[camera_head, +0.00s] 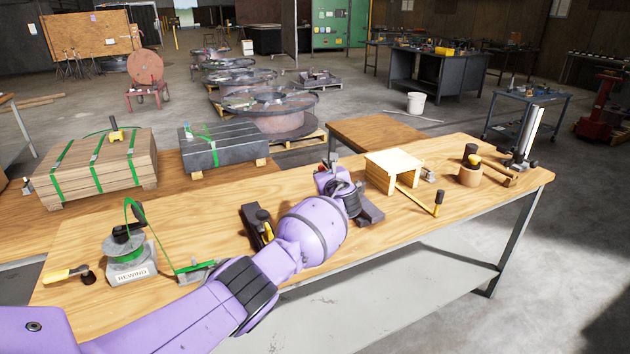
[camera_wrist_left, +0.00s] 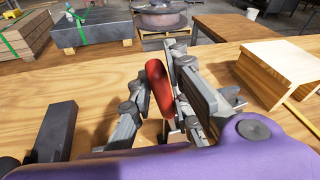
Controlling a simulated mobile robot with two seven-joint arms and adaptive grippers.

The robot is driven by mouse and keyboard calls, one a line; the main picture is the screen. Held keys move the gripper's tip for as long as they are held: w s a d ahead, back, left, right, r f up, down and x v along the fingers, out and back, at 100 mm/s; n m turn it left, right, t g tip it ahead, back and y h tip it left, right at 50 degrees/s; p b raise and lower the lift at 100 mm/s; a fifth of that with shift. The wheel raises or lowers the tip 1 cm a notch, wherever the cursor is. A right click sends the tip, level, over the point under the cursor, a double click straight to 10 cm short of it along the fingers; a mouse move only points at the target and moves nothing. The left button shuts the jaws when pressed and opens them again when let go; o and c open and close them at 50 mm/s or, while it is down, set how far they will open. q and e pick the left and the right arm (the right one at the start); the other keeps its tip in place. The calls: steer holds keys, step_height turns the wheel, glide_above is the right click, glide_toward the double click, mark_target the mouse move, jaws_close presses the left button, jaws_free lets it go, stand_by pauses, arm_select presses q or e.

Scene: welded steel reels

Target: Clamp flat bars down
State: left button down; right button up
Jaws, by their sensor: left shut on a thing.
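My left gripper (camera_wrist_left: 160,95) is shut on a red handle (camera_wrist_left: 157,85) that stands up, slightly tilted, between its fingers. In the head view my left gripper (camera_head: 333,172) is over the middle of the workbench, partly hidden by its own wrist. What the handle is joined to below is hidden by the fingers. A dark steel bar (camera_head: 251,222) lies on the bench left of the gripper, and it also shows in the left wrist view (camera_wrist_left: 55,130). A second dark piece (camera_head: 371,214) shows right of my wrist, partly covered. My right gripper is not in view.
A small wooden stand (camera_head: 392,165) is right of the gripper on the workbench (camera_head: 190,225). A rewind reel (camera_head: 128,250) stands at the left. Strapped stacks (camera_head: 95,165) are behind the bench.

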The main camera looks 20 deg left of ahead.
arm_select(q)
steer(key=shift+w+d+m+g, duration=0.4)
steer(key=shift+w+m, duration=0.1)
steer(key=shift+m, duration=0.1)
steer(key=shift+w+d+f+m+y, duration=0.1)
steer(key=shift+w+d+m+y, duration=0.1)
steer(key=shift+m+y, duration=0.1)
steer(key=c, duration=1.8)
jaws_free()
steer(key=shift+o, duration=0.8)
steer(key=shift+d, duration=0.1)
steer(key=v, duration=1.2)
steer(key=shift+r, duration=0.25)
